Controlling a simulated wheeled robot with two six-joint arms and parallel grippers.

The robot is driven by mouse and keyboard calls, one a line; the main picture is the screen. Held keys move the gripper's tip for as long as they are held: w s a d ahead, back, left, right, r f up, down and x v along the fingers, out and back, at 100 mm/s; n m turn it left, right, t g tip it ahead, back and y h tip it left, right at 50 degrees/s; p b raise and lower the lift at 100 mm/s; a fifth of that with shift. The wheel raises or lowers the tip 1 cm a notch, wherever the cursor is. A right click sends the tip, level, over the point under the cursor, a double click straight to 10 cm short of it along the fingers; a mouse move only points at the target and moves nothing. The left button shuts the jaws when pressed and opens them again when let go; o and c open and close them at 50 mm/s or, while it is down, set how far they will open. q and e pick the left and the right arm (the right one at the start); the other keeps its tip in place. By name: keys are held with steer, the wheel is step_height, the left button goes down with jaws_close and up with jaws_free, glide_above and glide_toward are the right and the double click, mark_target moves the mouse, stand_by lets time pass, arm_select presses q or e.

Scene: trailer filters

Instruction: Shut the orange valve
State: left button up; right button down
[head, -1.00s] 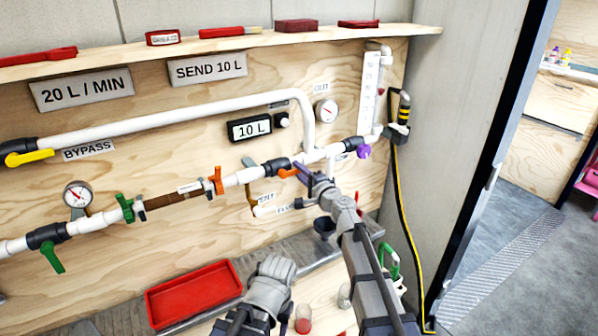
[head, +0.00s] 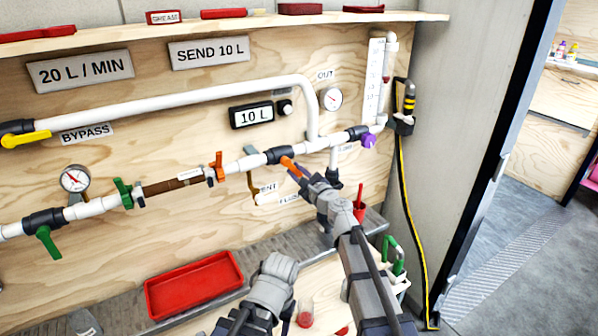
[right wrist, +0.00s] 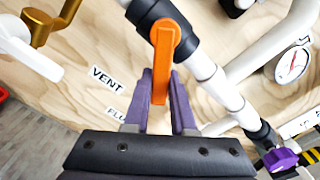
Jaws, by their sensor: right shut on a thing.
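The orange valve (head: 289,163) sits on the white pipe right of centre in the head view, on a dark valve body. Its orange lever points down and right, at an angle across the pipe. In the right wrist view the orange lever (right wrist: 162,55) hangs between the purple fingers. My right gripper (head: 303,178) is shut on the lever's free end, and it also shows in the right wrist view (right wrist: 160,98). A grey link of my own arm shows at bottom centre; I see no left gripper fingers.
Orange (head: 216,166) and green (head: 123,193) clamp handles stand left on the pipe. A purple valve (head: 369,141) is to the right, a brass VENT pipe (head: 252,184) below. A red tray (head: 193,284) lies on the bench. A yellow-black hose (head: 404,210) hangs at right.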

steer(key=shift+s+a+f+m+b, duration=0.25)
steer(key=shift+a+m, duration=0.25)
steer(key=shift+m, duration=0.75)
steer(key=shift+s+a+f+m+b, duration=0.1)
steer(key=shift+s+a+m, duration=0.3)
steer(key=shift+m, duration=0.9)
steer(key=shift+s+a+f+m+b, duration=0.15)
steer(key=shift+a+m, duration=0.4)
steer(key=shift+m, duration=0.7)
steer(key=c, duration=0.7)
jaws_free()
steer(key=shift+c, duration=0.2)
steer(key=shift+s, duration=0.1)
steer(key=v, duration=0.7)
steer(key=shift+s+d, duration=0.15)
steer(key=shift+s, duration=0.15)
steer(key=shift+f, duration=0.1)
